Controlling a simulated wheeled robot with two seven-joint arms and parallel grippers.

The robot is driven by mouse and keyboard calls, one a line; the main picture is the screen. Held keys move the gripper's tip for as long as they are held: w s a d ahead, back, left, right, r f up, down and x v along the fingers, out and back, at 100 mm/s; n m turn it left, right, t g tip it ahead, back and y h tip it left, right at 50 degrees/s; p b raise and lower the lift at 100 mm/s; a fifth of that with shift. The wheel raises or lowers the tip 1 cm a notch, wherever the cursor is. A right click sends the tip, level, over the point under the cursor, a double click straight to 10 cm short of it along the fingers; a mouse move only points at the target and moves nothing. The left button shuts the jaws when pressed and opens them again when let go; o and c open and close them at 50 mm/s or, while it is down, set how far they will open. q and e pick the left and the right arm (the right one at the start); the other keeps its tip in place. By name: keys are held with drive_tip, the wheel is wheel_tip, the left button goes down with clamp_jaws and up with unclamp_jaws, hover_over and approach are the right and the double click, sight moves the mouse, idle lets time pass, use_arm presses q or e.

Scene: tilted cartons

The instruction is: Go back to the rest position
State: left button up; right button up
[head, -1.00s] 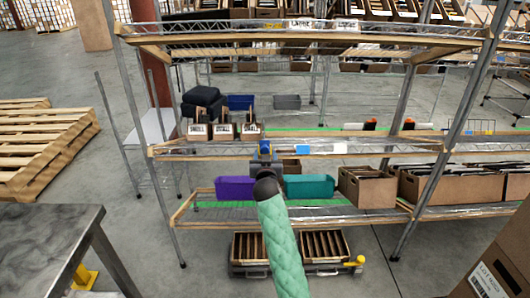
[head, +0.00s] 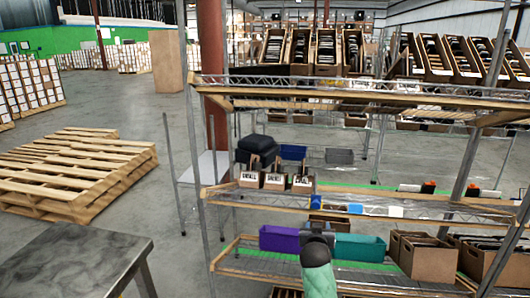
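One of my arms, wrapped in green padding, comes in from the bottom edge of the head view, right of centre. I take it to be the right one. Its gripper (head: 318,232) is seen from behind, in front of the shelving rack (head: 405,208), between a purple bin (head: 279,240) and a teal bin (head: 360,247). The wrist hides its fingers, so I cannot tell whether they are open or shut, or whether they touch the rack. My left gripper is not in view.
A metal table (head: 75,262) stands at the lower left, with wooden pallets (head: 70,170) behind it. Small cartons (head: 275,180) stand on the middle shelf. Open brown boxes (head: 428,258) stand on the lower shelf at the right.

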drive_tip(key=s+a+f+n+g+y+p, duration=0.1)
drive_tip(key=s+a+n+g+y+p, duration=0.2)
drive_tip(key=s, duration=0.8)
drive_tip(key=s+a+f+g+y, duration=0.15)
drive_tip(key=s+a+g, duration=0.25)
drive_tip(key=s, duration=0.8)
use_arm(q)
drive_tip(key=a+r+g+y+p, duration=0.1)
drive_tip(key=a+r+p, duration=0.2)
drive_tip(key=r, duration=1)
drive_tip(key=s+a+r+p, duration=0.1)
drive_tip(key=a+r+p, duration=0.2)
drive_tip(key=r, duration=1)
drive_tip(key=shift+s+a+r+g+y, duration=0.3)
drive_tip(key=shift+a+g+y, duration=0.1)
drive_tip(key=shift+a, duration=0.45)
use_arm(e)
drive_tip(key=s+f+g, duration=0.2)
drive_tip(key=s+f, duration=0.2)
drive_tip(key=s, duration=1.1)
drive_tip(key=s+a+f+n+g+y, duration=0.1)
drive_tip(key=s+f+g, duration=0.2)
drive_tip(key=s, duration=1.2)
drive_tip(key=shift+a+f+n+g, duration=0.3)
drive_tip(key=shift+f, duration=0.55)
use_arm(q)
drive_tip(key=shift+p, duration=0.3)
use_arm(e)
drive_tip(key=shift+s+y, duration=0.15)
drive_tip(key=shift+y, duration=0.1)
